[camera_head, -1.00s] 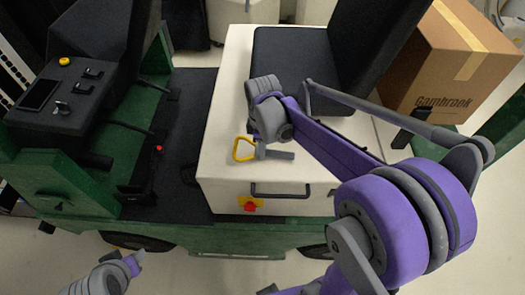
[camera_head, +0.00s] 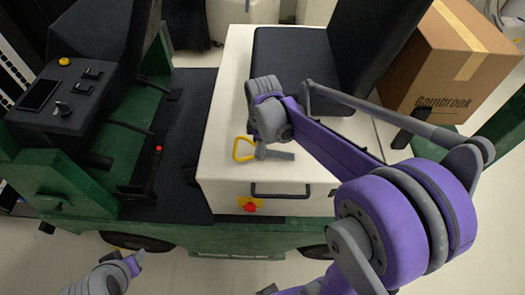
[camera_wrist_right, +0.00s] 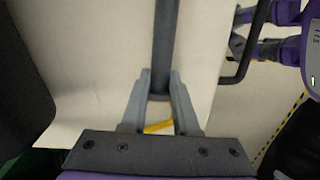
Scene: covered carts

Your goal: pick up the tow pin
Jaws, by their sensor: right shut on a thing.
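The tow pin has a yellow loop handle (camera_head: 244,149) and a grey shaft (camera_head: 278,155). It lies roughly level over the front of the cream seat box, and I cannot tell whether it touches the top. My right gripper (camera_head: 261,148) points down and is shut on the pin. In the right wrist view the fingers (camera_wrist_right: 160,90) stand either side of the pin, with its dark shaft (camera_wrist_right: 164,45) running away and part of the yellow handle (camera_wrist_right: 158,127) between them. My left gripper (camera_head: 134,261) is low at left, away from the pin; its jaws are unclear.
The cream box (camera_head: 222,105) carries a black seat (camera_head: 288,62) and has a dark front handle (camera_head: 280,190) and a red-and-yellow switch (camera_head: 250,205). A cardboard box (camera_head: 440,75) stands at right. A dark control console (camera_head: 65,95) is at left on the green cart.

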